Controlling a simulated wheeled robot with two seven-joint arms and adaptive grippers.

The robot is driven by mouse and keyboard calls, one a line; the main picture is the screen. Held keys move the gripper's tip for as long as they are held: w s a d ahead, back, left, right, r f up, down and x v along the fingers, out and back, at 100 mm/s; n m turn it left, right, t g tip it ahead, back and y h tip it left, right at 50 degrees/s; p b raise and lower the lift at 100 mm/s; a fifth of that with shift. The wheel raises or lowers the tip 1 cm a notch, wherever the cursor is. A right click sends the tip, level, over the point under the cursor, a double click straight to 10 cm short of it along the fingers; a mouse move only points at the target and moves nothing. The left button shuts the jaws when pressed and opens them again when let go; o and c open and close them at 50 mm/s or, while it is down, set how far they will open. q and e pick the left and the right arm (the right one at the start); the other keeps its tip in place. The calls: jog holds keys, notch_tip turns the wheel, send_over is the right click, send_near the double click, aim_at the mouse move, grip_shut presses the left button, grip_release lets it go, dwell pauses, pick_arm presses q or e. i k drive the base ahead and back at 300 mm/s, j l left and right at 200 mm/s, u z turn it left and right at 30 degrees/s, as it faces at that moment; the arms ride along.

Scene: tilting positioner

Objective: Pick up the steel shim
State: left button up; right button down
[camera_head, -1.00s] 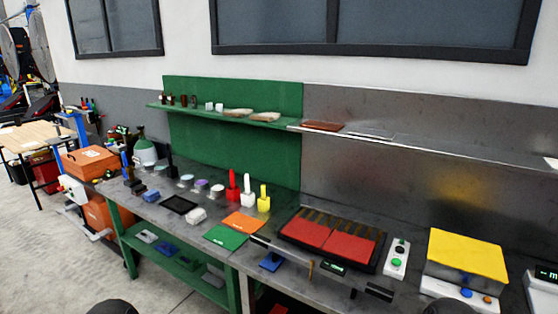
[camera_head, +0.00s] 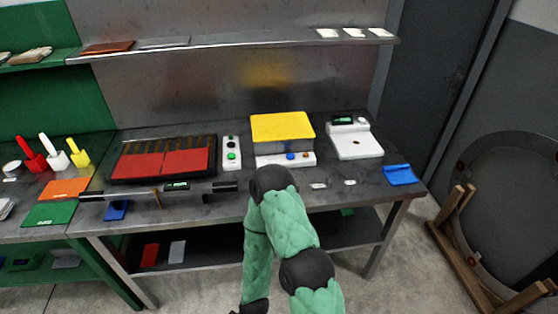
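I cannot tell for sure which piece is the steel shim. A flat grey, steel-looking plate (camera_head: 165,43) lies on the upper shelf, right of a brown plate (camera_head: 107,47). A light grey plate (camera_head: 177,251) is on the shelf under the bench, beside a red plate (camera_head: 150,255). Two small pale pieces (camera_head: 318,185) (camera_head: 350,182) lie on the bench top near its front. One of my green arms, with black joints, rises from the bottom centre and bends back down. Its gripper is not clearly visible, and my other gripper is out of frame.
The bench top (camera_head: 220,208) holds a tray with red pads (camera_head: 113,171), a button box (camera_head: 232,155), a yellow-topped device (camera_head: 282,128), a white scale (camera_head: 355,143) and a blue cloth (camera_head: 399,174). A round fixture on a wooden stand (camera_head: 490,275) stands at the right.

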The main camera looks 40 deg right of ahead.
aim_at(329, 184)
jog(key=z, duration=1.75)
